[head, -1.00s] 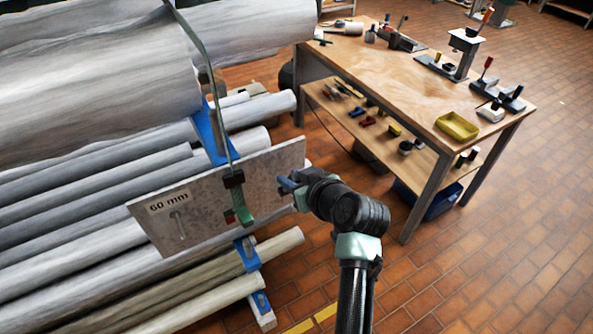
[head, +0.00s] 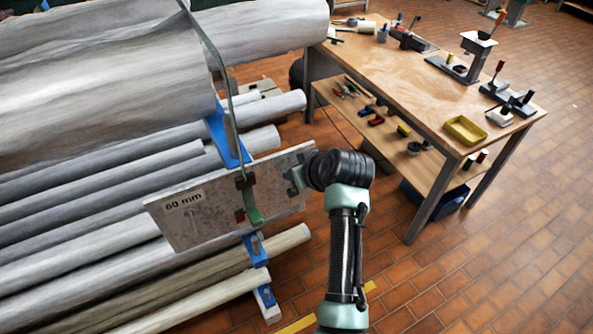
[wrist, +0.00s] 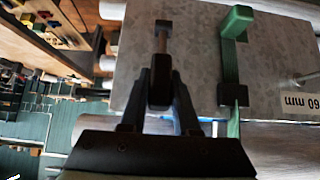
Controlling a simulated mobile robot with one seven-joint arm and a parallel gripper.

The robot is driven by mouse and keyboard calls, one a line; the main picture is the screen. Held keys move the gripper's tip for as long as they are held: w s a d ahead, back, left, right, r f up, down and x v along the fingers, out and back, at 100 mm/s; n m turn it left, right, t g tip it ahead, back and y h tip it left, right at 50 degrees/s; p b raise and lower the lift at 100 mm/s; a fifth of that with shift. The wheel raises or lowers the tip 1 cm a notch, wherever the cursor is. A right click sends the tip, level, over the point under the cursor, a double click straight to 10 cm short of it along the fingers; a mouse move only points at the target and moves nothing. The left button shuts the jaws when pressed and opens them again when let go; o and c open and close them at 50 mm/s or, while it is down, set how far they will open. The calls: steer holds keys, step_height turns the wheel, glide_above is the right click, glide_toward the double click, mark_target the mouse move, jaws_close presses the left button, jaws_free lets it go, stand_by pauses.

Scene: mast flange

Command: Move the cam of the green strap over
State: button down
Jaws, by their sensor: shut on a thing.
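The green strap (head: 222,95) runs down over the pipes to a dark buckle on the grey plate (head: 180,229). Its green cam (head: 253,207) hangs below the buckle on the plate's face. In the wrist view the green cam (wrist: 235,24) and the dark buckle (wrist: 232,95) lie right of my fingers. My gripper (head: 297,179) is in front of the plate's right end, apart from the cam. In the wrist view my gripper (wrist: 160,88) is shut on a dark piece with a brown rod (wrist: 162,42). I cannot tell what this piece is, or whether it touches the plate.
The plate carries a "60 mm" label (head: 184,201) and a short peg left of the cam. Large pipes (head: 100,75) lie behind and above it. A workbench (head: 440,85) with tools and a yellow tray (head: 465,130) stands at the right. The tiled floor is clear at lower right.

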steer(key=c, duration=0.6)
jaws_free()
steer(key=shift+c, duration=0.2)
steer(key=b+v, duration=0.4)
steer(key=v, duration=0.9)
steer(key=shift+f, duration=0.1)
steer(key=shift+c, duration=0.3)
